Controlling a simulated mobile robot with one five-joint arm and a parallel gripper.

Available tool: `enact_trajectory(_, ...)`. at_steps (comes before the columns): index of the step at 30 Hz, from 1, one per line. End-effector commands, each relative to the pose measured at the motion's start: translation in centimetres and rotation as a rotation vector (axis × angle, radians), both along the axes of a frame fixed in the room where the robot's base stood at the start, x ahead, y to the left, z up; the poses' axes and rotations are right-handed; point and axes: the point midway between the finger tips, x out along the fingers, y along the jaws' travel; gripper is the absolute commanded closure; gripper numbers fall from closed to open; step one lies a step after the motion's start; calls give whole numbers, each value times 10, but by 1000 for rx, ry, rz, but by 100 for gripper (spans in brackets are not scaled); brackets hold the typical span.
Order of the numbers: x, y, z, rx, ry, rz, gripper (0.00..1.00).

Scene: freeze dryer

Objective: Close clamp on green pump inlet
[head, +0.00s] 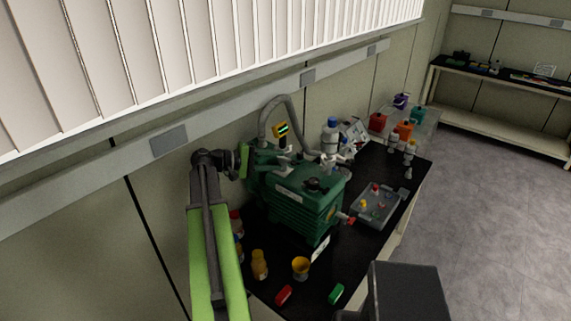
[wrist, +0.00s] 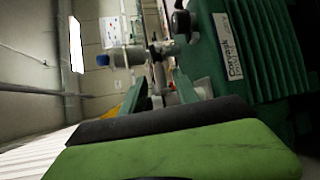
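The green pump (head: 300,200) stands on the black bench in the head view. In the wrist view its ribbed side and label (wrist: 228,45) fill the upper right. Pale metal fittings (head: 284,158) sit on its top below a yellow gauge; the inlet clamp seems to be among them, but its state is too small to tell. In the head view my gripper (head: 242,160) is beside the pump's left back end.
A grey hose (head: 290,99) loops above the pump by the wall. A blue-capped bottle (head: 332,135) stands behind it. A grey tray (head: 377,205) is to the right. A yellow bottle (head: 259,264) and a yellow cup (head: 300,267) stand in front.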

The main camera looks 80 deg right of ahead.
Motion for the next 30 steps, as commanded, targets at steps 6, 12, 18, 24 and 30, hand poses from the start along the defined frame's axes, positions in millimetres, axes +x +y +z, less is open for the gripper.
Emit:
enact_trajectory(6,-30,-16,-9,1,0,0,63)
enact_trajectory(12,-37,-20,-9,1,0,1,63)
enact_trajectory(18,-37,-19,-9,1,0,2,66)
enact_trajectory(24,-36,-19,-9,1,0,2,92)
enact_trajectory(30,-36,-19,-9,1,0,3,100)
